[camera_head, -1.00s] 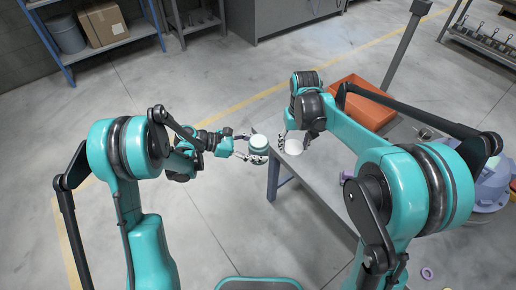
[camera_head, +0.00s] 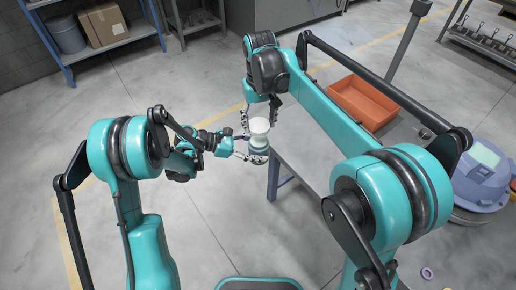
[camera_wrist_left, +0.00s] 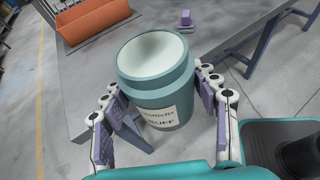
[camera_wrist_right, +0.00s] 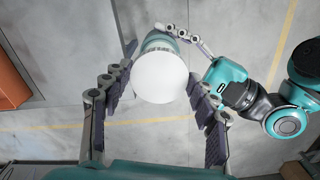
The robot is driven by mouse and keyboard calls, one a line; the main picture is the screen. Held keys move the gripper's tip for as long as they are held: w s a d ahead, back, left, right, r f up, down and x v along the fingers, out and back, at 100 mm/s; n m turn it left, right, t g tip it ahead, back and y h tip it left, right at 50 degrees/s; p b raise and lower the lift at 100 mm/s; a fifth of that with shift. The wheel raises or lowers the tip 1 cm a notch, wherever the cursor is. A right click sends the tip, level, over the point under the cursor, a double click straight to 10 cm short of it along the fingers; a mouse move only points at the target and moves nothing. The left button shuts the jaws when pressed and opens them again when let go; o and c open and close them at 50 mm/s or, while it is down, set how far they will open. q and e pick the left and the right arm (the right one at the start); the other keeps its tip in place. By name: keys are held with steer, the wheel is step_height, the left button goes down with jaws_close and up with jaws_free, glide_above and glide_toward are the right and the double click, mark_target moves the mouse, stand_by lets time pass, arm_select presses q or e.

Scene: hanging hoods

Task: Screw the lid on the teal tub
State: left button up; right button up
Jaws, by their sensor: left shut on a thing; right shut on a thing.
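The teal tub (camera_head: 258,148) is upright in my left gripper (camera_head: 252,150), off the left end of the table. In the left wrist view the tub (camera_wrist_left: 160,98) shows a pale open top, a printed label and finger pads on both sides. The round white lid (camera_head: 260,124) is between the fingers of my right gripper (camera_head: 260,113). In the right wrist view the lid (camera_wrist_right: 159,78) covers much of the tub behind it. The lid is above the tub, and the left wrist view shows it clear of the rim.
The grey table (camera_wrist_left: 225,45) is beside the tub, partly hidden by my right arm in the head view. An orange bin (camera_head: 362,103) and a blue rounded object (camera_head: 483,180) are to the right. A small purple object (camera_wrist_left: 185,18) is on the table.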

mark_target(259, 141)
steer(key=shift+f, duration=1.9)
steer(key=shift+f, duration=0.9)
steer(key=shift+f, duration=0.5)
